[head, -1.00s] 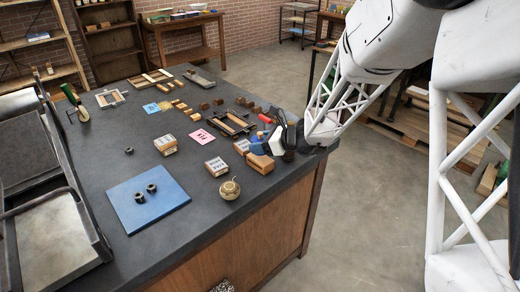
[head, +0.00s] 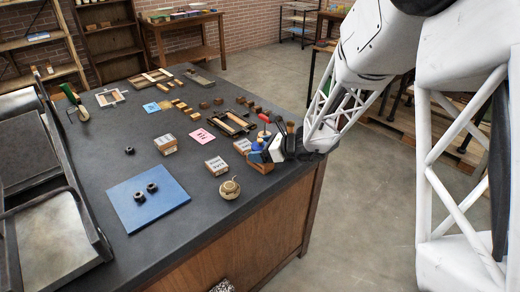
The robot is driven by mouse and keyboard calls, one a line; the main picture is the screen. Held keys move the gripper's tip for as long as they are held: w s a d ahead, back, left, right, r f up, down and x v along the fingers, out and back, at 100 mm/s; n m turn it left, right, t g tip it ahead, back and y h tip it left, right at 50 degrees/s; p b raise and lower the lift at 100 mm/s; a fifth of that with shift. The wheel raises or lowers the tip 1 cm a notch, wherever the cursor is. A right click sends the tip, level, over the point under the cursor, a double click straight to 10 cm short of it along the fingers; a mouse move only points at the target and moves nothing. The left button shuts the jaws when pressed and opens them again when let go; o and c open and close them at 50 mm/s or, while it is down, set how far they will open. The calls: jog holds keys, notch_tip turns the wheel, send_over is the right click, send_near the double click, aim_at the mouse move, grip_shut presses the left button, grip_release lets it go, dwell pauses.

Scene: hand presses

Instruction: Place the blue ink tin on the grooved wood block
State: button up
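The grooved wood block (head: 262,168) lies on the dark bench top near its right front edge. Its upper side is largely covered by my gripper. My gripper (head: 261,152) is right over the block, coming in from the right. A small patch of blue, which looks like the blue ink tin (head: 256,155), shows at my fingertips just above the block. I cannot tell whether the tin touches the block. My fingers are too small and too covered to show whether they are closed on the tin.
A labelled box (head: 216,166) and a round tan pot (head: 229,188) stand left of the block. A blue mat (head: 125,207) with two dark rings lies front left.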

jog(key=shift+r, duration=0.2)
jog(key=v, duration=1.2)
jog(key=shift+s, duration=0.1)
dwell(0.9)
jog(key=s+d+r+n+g+h, duration=0.1)
jog(key=s+r+n+g+h, duration=0.15)
jog(key=s+n, duration=0.45)
jog(key=s+d+r+n+g+h, duration=0.15)
jog(key=s+r+n, duration=0.25)
jog(key=s, duration=0.6)
jog(key=s+d+r+n+t+h, duration=0.1)
jog(key=s+d+n+h, duration=0.3)
jog(key=s, duration=0.4)
jog(key=s+d+r+n+t+h, duration=0.1)
jog(key=s+d+r+n+h, duration=0.2)
jog(key=s, duration=0.6)
jog(key=shift+s+d+r+n+h, duration=0.2)
jog(key=shift+d+r+n+h, duration=0.2)
jog(key=shift+d+n+h, duration=1)
jog(key=shift+a+n+y, duration=0.35)
jog(key=shift+n+y, duration=0.05)
jog(key=shift+y, duration=0.1)
